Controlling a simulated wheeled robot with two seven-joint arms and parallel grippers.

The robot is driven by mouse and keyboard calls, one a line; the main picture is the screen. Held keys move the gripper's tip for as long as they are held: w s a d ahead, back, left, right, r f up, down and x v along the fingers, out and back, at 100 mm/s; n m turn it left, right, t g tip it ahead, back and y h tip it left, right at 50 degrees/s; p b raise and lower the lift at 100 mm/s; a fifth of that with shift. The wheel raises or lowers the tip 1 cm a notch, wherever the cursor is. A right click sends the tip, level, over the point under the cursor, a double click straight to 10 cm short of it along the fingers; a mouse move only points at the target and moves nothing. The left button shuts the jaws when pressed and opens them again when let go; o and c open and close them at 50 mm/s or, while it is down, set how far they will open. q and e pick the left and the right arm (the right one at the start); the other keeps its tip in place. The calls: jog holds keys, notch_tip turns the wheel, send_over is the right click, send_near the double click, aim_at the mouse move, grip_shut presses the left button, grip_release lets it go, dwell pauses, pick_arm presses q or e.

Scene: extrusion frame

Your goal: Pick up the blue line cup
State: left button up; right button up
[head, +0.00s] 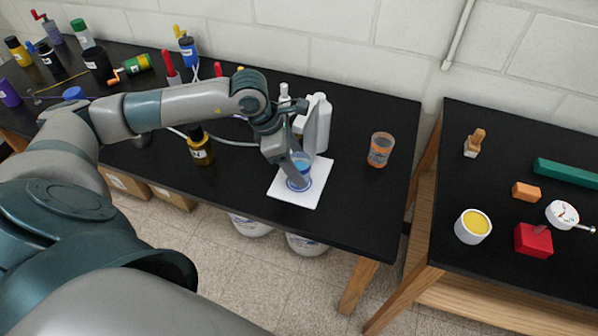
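The blue line cup (297,184) is a small clear cup with blue in it. It is on a white square sheet (311,195) near the front edge of the black table. My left gripper (297,165) reaches down from above to the cup's upper part and hides some of its rim. I cannot tell whether the fingers are closed on the cup or around it without gripping. The cup looks upright and appears to rest on the sheet. My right gripper is out of view.
A white bottle (319,125) stands right behind the gripper. A clear cup with an orange band (381,150) stands to the right. A dark yellow-labelled bottle (200,148) stands to the left. A gap separates this table from the right table (500,190).

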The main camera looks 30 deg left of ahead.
pick_arm(q)
jog(key=c, duration=1)
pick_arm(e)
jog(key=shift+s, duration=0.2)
pick_arm(q)
jog(key=shift+r, duration=0.15)
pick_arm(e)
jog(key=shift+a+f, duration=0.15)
pick_arm(q)
jog(key=shift+r+b, duration=0.5)
jog(key=shift+r, duration=0.05)
jog(key=s+a+r+b, duration=0.2)
jog(key=s+a+b, duration=0.6)
jog(key=s+a, duration=0.3)
jog(key=shift+s+a, duration=0.35)
jog(key=shift+a, duration=0.95)
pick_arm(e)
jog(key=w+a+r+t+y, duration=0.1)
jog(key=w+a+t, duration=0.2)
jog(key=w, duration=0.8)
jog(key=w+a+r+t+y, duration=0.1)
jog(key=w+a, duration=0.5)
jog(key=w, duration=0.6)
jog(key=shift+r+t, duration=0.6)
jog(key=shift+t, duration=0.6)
pick_arm(q)
jog(key=shift+r, duration=0.1)
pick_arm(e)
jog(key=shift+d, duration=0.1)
